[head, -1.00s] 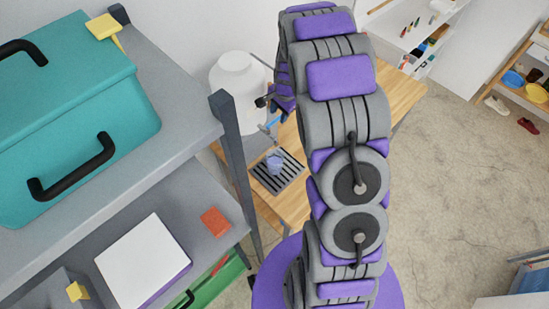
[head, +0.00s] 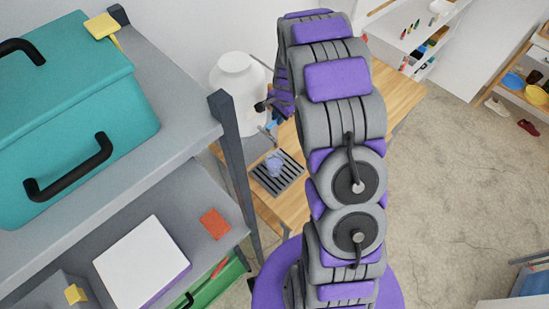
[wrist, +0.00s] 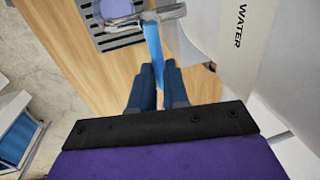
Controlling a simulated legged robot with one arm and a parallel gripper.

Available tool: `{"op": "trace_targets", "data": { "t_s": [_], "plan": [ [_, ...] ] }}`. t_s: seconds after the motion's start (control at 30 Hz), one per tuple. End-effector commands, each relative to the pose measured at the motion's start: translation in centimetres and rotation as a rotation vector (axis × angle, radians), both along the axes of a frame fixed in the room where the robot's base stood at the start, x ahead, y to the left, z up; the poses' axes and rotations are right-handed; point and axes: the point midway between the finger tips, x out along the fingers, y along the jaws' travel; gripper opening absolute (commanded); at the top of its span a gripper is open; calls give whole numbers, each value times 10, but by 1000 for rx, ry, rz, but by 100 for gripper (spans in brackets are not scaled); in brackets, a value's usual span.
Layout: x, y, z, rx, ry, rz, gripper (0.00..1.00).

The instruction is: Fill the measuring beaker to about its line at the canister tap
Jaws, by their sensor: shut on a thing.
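The white canister (head: 237,85) stands on the wooden counter beyond the shelf; the wrist view shows its side marked WATER (wrist: 238,35). Its tap has a metal body (wrist: 160,14) and a blue lever (wrist: 152,42). My gripper (wrist: 158,68) is shut on the lever's end; in the head view the gripper is mostly hidden behind my arm. The beaker (head: 275,164), small and bluish, stands on the slotted drip tray (head: 291,178) below the tap. It shows partly at the top of the wrist view (wrist: 117,8). Its line and water level are too small to read.
A grey shelf unit (head: 232,150) stands close on the left, holding a teal toolbox (head: 75,115), a yellow scraper (head: 101,25), a white box (head: 143,262) and an orange block (head: 215,223). Open floor (head: 450,180) lies to the right, with shelving (head: 510,85) beyond.

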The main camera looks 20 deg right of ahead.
Motion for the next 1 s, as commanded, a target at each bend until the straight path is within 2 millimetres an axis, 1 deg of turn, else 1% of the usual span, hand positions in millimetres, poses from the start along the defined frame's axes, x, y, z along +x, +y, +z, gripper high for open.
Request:
{"op": "trace_targets", "data": {
  "t_s": [0.47, 0.77, 1.0],
  "plan": [
    [1, 0, 1, 0, -2, -5, 0],
    [-3, -1, 2, -1, -3, -93, 0],
    [-3, -1, 1, -1, -6, -99, 0]
  ]
}}
